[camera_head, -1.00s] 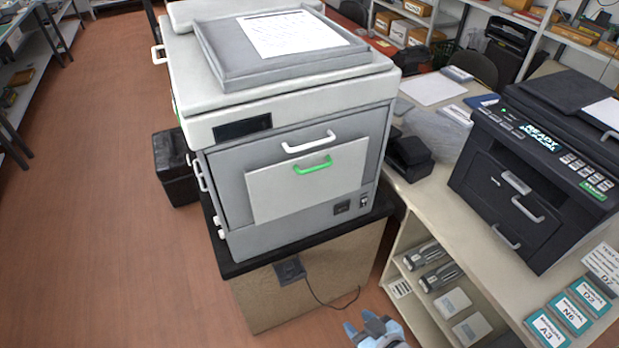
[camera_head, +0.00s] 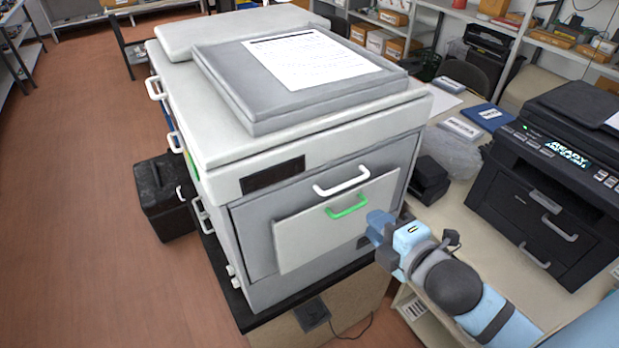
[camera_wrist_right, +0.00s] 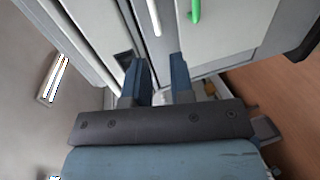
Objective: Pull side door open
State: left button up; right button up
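The grey and white copier (camera_head: 330,130) stands on a dark-topped cabinet. Its front has a white handle (camera_head: 342,182) and a pale panel (camera_head: 300,240) with a green handle (camera_head: 347,207). White handles, one of them a side handle (camera_head: 155,88), stick out along its left side, seen at a steep angle. I cannot tell which panel there is the side door. My right gripper (camera_head: 378,226) is in front of the copier's right front edge, apart from the handles. In the right wrist view its two fingers (camera_wrist_right: 160,78) are apart with nothing between them. My left gripper is out of view.
A black bin (camera_head: 160,200) stands on the floor left of the copier. A black printer (camera_head: 545,190) and a small black device (camera_head: 428,180) sit on the desk at right. A cable hangs below the copier. The floor at left is open.

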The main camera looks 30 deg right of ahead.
aim_at(338, 190)
jog(key=x, duration=0.4)
jog(key=b+x, duration=0.1)
jog(key=x, duration=0.3)
jog(key=r+x, duration=0.1)
jog(key=x, duration=0.3)
jog(key=shift+w+d, duration=0.15)
jog(key=shift+w, duration=0.05)
jog(key=shift+w+f, duration=0.25)
jog(key=shift+w, duration=0.3)
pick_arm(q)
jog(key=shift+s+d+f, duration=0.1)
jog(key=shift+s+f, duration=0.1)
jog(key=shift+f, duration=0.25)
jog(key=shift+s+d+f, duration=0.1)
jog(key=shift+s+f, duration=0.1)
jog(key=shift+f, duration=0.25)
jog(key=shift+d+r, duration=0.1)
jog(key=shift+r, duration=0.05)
pick_arm(e)
grip_shut()
